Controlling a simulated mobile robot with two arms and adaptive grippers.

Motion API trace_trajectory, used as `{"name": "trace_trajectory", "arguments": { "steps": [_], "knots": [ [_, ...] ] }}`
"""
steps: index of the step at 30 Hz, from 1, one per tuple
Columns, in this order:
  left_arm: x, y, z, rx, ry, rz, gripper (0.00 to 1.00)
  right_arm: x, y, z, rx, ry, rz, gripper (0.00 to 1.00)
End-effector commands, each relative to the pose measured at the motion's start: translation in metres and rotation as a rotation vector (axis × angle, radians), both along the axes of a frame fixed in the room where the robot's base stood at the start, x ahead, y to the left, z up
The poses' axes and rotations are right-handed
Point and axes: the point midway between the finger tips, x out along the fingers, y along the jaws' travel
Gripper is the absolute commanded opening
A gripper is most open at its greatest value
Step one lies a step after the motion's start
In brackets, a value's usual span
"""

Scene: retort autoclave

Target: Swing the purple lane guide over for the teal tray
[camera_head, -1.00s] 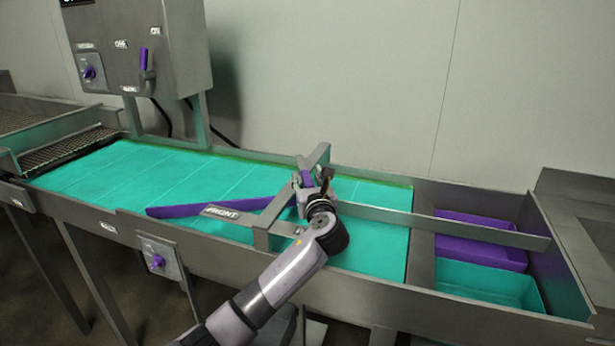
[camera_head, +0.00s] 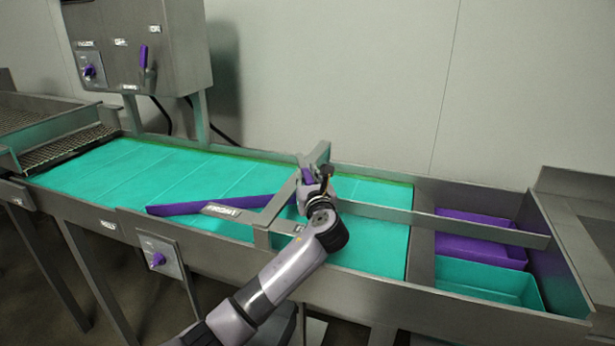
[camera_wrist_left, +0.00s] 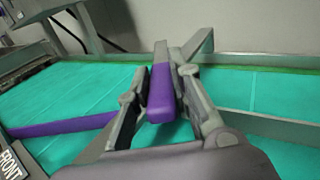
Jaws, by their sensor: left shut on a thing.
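The purple lane guide (camera_head: 180,209) lies slantwise over the teal belt, its free end toward the left and near the front side. It also shows in the left wrist view (camera_wrist_left: 65,126). My left gripper (camera_head: 312,184) is at the overhead bar, at the guide's right end. In the left wrist view its fingers (camera_wrist_left: 160,98) are closed around a purple handle (camera_wrist_left: 161,94). The teal tray (camera_head: 487,281) is at the right end, on the front side. The purple tray (camera_head: 480,240) is behind it. My right gripper is not in view.
A grey bar across the belt carries a FRONT plate (camera_head: 222,211). A long grey divider (camera_head: 440,222) runs right between the two trays. A control box (camera_head: 140,45) stands behind the belt (camera_head: 120,170). A knob panel (camera_head: 160,257) is on the front side.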

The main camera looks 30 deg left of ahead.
Motion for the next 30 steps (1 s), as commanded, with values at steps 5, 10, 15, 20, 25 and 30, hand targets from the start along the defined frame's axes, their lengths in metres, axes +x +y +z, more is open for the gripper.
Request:
{"name": "trace_trajectory", "arguments": {
  "steps": [5,10,15,20,25,30],
  "knots": [
    [0.0,0.0,0.0,0.0,0.0,0.0,0.0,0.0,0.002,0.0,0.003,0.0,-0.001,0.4],
    [0.0,0.0,0.0,0.001,0.001,0.0,0.0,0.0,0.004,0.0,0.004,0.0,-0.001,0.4],
    [-0.002,0.004,0.002,0.003,0.003,-0.018,0.0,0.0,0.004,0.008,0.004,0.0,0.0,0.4],
    [-0.01,0.014,0.006,0.008,0.006,-0.111,0.0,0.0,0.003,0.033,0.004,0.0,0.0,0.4],
    [-0.016,0.023,0.003,0.008,0.005,-0.218,0.0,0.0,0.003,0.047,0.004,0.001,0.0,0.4],
    [-0.018,0.026,0.001,0.002,0.002,-0.262,0.0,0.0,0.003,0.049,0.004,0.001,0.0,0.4]
  ]
}}
